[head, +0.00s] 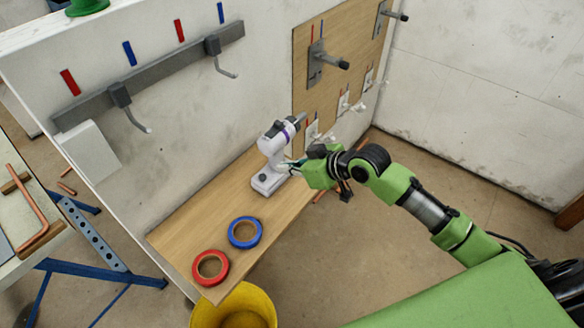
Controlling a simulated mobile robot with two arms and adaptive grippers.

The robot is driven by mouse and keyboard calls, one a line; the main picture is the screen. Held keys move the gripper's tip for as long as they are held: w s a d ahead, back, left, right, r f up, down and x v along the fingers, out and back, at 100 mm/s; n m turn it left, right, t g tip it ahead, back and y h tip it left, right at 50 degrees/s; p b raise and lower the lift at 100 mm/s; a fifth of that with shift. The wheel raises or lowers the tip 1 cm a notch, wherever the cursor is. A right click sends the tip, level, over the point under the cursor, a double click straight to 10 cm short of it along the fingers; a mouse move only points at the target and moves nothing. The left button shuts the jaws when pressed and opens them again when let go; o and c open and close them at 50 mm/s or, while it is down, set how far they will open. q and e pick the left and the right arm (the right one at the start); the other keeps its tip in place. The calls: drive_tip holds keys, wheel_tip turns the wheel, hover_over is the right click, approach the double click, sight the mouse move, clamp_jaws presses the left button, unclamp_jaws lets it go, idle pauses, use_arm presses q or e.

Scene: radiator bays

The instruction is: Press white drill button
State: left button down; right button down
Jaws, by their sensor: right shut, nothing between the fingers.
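The white drill (271,158) stands upright on the wooden shelf, with a dark and purple head on top and a white battery base (268,182) below. My right gripper (285,167) is at the right side of the drill's handle, its fingertips close to it. The gripper is shut with nothing held. Whether the fingertips touch the drill cannot be told, and the button itself is too small to make out or is hidden by the gripper. My left gripper is not in view.
A blue tape roll (259,233) and a red tape roll (223,270) lie on the shelf (190,232) in front of the drill. A yellow bucket (262,300) stands below the shelf's near end. A wall rail with hooks (160,80) and a wooden panel (355,50) are behind.

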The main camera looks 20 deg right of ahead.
drive_tip(key=shift+v, duration=1.2)
drive_tip(key=shift+w, duration=0.1)
